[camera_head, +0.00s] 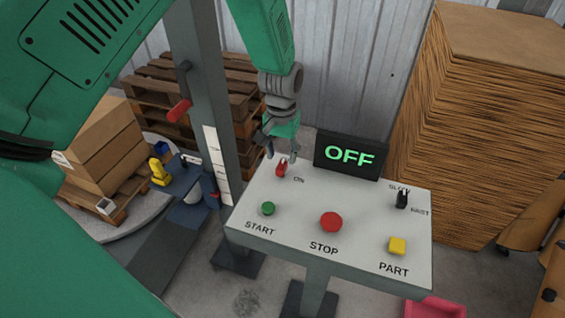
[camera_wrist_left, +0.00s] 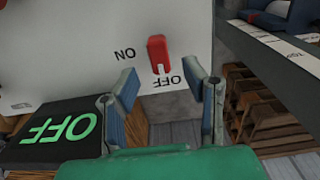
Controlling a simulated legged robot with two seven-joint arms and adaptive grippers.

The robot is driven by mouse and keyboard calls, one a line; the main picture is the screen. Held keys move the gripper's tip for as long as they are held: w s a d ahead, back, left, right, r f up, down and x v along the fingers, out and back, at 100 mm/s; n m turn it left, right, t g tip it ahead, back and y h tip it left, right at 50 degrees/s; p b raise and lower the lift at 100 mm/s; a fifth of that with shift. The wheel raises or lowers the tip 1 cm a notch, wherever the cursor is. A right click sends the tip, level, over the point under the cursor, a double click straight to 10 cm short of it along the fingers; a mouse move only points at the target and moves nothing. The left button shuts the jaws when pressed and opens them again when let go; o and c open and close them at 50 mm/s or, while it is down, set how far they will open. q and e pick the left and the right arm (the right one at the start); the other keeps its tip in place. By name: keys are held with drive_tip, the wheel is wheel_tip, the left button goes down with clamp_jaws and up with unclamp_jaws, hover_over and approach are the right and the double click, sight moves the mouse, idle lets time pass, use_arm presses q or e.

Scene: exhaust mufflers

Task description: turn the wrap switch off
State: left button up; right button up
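The red wrap switch (camera_head: 282,169) stands at the far left corner of the pale control panel (camera_head: 290,222), with ON printed to its right. In the left wrist view the red lever (camera_wrist_left: 157,52) shows beyond the fingertips, between the upside-down ON and OFF labels. The black display (camera_head: 349,156) reads OFF in green. My left gripper (camera_head: 281,150) is just above and behind the switch, pointing down. In the wrist view its two fingers (camera_wrist_left: 168,84) are apart, with nothing between them; contact with the lever is not visible. My right gripper is not in view.
The panel also carries a green START button (camera_head: 267,208), a red STOP button (camera_head: 331,222), a yellow PART button (camera_head: 397,246) and a black speed switch (camera_head: 402,199). A grey column (camera_head: 201,100) stands left of the gripper. A cardboard stack (camera_head: 480,120) stands behind right.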

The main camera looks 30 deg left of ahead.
sight(282, 164)
use_arm(q)
wheel_tip(282, 164, up, 8)
drive_tip(key=shift+f, duration=0.15)
idle(0.4)
